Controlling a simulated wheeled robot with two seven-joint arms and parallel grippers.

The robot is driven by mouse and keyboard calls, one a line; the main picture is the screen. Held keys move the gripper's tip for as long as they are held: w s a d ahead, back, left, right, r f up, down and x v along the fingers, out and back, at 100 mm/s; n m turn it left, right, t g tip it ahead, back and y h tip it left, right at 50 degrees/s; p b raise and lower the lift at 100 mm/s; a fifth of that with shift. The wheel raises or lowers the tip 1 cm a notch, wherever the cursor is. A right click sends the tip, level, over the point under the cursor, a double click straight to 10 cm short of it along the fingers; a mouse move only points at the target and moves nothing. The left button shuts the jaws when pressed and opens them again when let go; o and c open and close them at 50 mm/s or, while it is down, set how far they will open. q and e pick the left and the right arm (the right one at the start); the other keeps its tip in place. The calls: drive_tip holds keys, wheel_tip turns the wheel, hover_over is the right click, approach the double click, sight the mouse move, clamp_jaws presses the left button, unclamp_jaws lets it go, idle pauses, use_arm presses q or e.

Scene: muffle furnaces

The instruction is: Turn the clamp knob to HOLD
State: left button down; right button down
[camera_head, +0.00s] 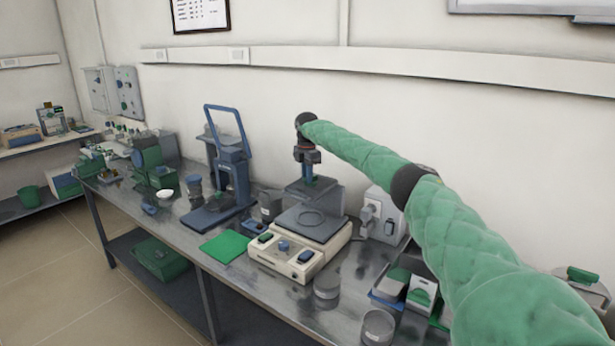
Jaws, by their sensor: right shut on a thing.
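A cream and grey bench device (312,225) stands on the steel bench, with a round grey plate and a blue knob (284,245) between buttons on its front panel. My right gripper (309,172) points down at the device's raised rear part. It is shut on a small green part (318,181), which seems to be the clamp knob. The gripper hides much of it, and no HOLD mark or knob angle can be read. My left gripper is not in view.
A blue press with a tall handle (228,165) stands left of the device. A grey box (382,214) and a blue tray (388,297) are on the right, below my right arm. Small round containers stand near the front edge.

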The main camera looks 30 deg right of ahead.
drive_tip(key=shift+w+r+m, duration=0.1)
drive_tip(key=shift+m, duration=0.2)
idle(0.4)
drive_tip(key=c, duration=1.6)
unclamp_jaws()
drive_tip(key=shift+o, duration=0.8)
